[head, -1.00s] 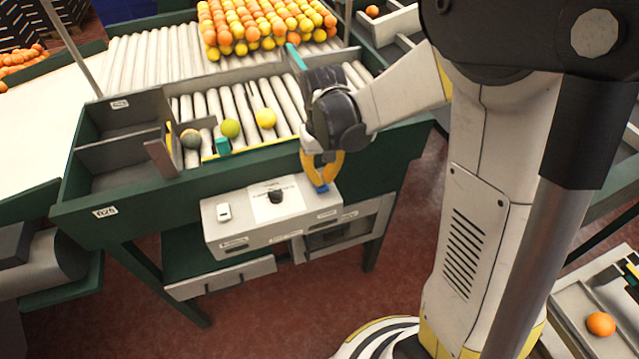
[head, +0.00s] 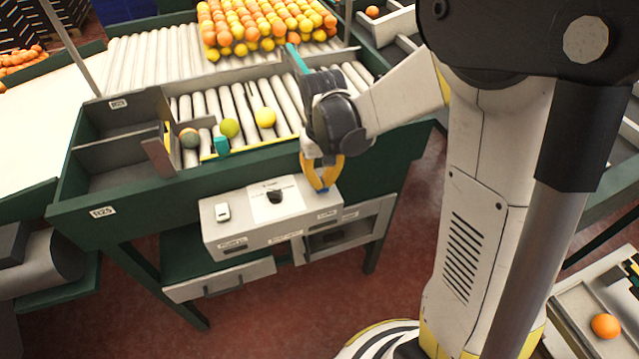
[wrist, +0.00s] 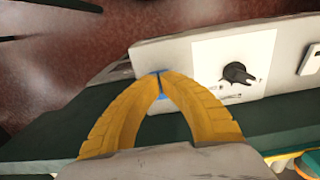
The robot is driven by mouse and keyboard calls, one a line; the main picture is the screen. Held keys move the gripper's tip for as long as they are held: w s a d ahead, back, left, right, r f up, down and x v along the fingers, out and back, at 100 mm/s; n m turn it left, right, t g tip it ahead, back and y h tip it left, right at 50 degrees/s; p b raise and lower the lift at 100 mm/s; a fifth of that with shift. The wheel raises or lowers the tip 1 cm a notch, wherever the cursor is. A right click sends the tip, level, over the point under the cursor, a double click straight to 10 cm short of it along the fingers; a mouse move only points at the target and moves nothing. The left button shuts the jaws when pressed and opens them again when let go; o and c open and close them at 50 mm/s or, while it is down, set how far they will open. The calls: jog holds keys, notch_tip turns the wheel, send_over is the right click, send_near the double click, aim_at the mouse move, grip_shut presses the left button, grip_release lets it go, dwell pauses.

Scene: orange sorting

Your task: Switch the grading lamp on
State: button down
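A pale control box (head: 230,235) hangs on the front of the green sorting table. It carries a white switch (head: 223,212) at its left and a black knob (head: 273,196) on a white plate in the middle. The knob also shows in the wrist view (wrist: 238,73), with the white switch (wrist: 312,60) at the picture's right edge. My gripper (head: 321,190) is at the box's right end, its yellow fingertips together. A small blue part is mostly hidden behind the fingers (wrist: 160,74). I cannot tell whether they touch it. The labels are too small to read.
Rollers (head: 240,105) with several loose fruits lie behind the box. A divided bin (head: 110,135) is at the left, and a heap of oranges and yellow fruit (head: 262,22) at the back. A drawer (head: 220,280) juts out below the box.

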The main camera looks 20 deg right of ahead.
aim_at(323, 190)
jog(key=shift+f+b, duration=0.65)
jog(key=shift+f, duration=0.15)
jog(key=shift+r+p, duration=2.55)
jog(key=shift+r, duration=1.05)
jog(key=shift+s+b, duration=0.1)
jog(key=shift+b, duration=0.25)
jog(key=shift+s+r+t+b, duration=0.1)
jog(key=shift+s+t+b, duration=0.2)
jog(key=shift+b, duration=0.2)
jog(key=s+f+t+b, duration=0.1)
jog(key=s+t+b, duration=0.5)
jog(key=s+b, duration=0.6)
jog(key=shift+f+t, duration=0.3)
jog(key=shift+f, duration=0.05)
